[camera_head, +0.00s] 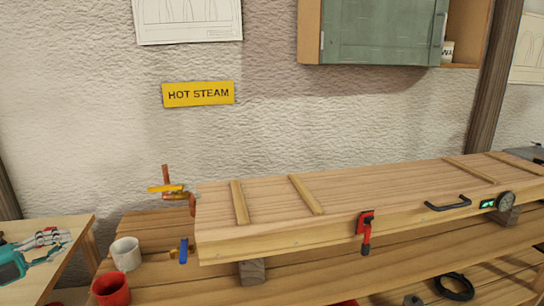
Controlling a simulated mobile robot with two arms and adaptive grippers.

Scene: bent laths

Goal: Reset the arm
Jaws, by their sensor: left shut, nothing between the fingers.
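My left gripper (58,238) is at the far left edge, over the side table, with its silver fingers closed and nothing between them. Its teal wrist comes in from the left. It is well apart from the long wooden box (340,205) on the workbench. My right gripper is not in view.
The box rests on blocks (252,272) on the workbench (150,222); it has a red clamp (366,230), a black handle (448,203) and a gauge (506,200). A white mug (126,253) and a red mug (111,289) stand near the side table (60,224). Copper pipework (167,185) stands at the box's left end.

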